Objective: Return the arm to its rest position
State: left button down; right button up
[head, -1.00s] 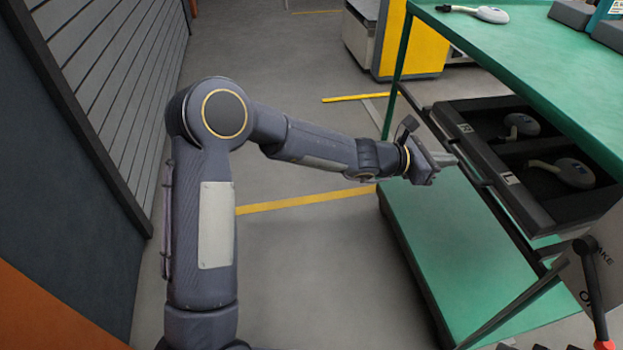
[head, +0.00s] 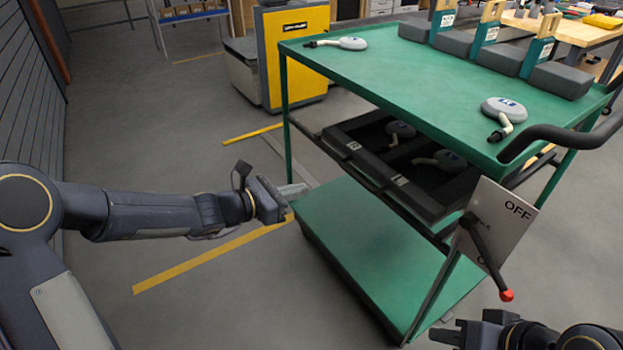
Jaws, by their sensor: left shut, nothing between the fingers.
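My right gripper (head: 447,332) shows at the bottom right, in front of the cart. Its fingers are small and dark, and I cannot tell how far apart they are.
The cart's top (head: 420,85) carries paddle-like tools and grey blocks with teal holders. A dark drawer (head: 395,160) below holds two more paddles. A panel marked OFF (head: 497,225) with a red-tipped lever (head: 487,258) stands near my right gripper. Grey floor is open at the left.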

pick_arm(q)
jog(key=s+a+r+m+g+y, duration=0.1)
jog(key=s+a+r+m+g, duration=0.15)
jog(key=s+m, duration=0.5)
jog(key=s+a+r+m+g+y, duration=0.1)
jog(key=s+r+m, duration=0.2)
jog(key=s+m, duration=0.4)
jog(key=s+a+f+m+y, duration=0.3)
jog(key=s+a+m, duration=0.15)
jog(key=s, duration=0.35)
jog(key=s+a+f+m+y, duration=0.2)
jog(key=s+a+m+y, duration=0.3)
jog(key=s, duration=0.4)
notch_tip(320, 180, up, 25)
jog(key=a+h+p, duration=0.1)
jog(key=a+p, duration=0.1)
jog(key=p, duration=2.3)
jog(key=shift+f, duration=0.1)
